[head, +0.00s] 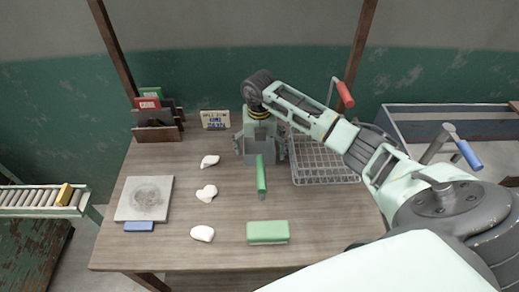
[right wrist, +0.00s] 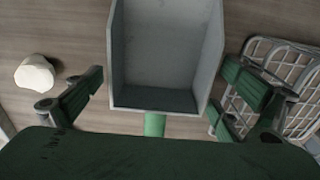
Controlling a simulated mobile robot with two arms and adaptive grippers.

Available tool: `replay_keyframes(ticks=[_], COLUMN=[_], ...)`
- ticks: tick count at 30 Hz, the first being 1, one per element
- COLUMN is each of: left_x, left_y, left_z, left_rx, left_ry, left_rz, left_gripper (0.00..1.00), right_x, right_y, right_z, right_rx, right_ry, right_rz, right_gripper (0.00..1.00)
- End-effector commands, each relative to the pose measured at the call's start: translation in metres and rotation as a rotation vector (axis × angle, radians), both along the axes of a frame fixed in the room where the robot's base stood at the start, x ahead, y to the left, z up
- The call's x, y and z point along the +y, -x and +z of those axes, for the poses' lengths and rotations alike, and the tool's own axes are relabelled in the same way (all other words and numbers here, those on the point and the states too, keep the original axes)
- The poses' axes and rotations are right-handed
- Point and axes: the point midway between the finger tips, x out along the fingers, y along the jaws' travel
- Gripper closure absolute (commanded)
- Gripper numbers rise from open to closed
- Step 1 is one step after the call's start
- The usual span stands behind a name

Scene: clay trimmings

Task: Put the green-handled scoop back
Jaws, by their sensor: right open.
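The green-handled scoop lies on the wooden table (head: 315,215), its green handle (head: 261,178) pointing to the front edge and its grey pan (head: 259,157) toward the back. My right gripper (head: 260,146) is over the pan, fingers spread to either side, and hides part of it. In the right wrist view the grey pan (right wrist: 166,45) fills the middle. A short piece of green handle (right wrist: 154,125) shows below it; my gripper's body hides the rest. My right gripper (right wrist: 165,98) is open, holding nothing. Three white clay pieces (head: 206,193) lie left of the scoop. My left gripper is not in view.
A wire basket (head: 325,172) stands close on the right of the scoop. A green block (head: 268,232) lies in front. A grey slab (head: 144,198) and a blue block (head: 139,226) are at left. A rack (head: 157,132) and a sign (head: 215,119) stand at the back.

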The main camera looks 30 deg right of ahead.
Motion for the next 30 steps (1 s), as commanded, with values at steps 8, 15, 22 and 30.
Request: replay_keyframes(ticks=[8,15,22,30], left_x=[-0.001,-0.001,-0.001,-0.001], left_y=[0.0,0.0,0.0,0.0], left_z=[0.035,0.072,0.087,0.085], left_rx=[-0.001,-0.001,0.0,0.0], left_ry=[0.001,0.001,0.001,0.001], left_rz=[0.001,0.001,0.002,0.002], left_gripper=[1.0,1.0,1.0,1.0], right_x=[-0.001,0.0,0.0,0.0], right_y=[-0.001,-0.001,-0.001,-0.001], right_z=[0.045,0.096,0.118,0.117], right_rx=[-0.002,-0.001,0.0,0.0], right_ry=[0.0,0.001,0.0,0.0], right_rz=[-0.001,0.0,-0.001,0.0], right_gripper=[0.03,0.03,0.03,0.03])
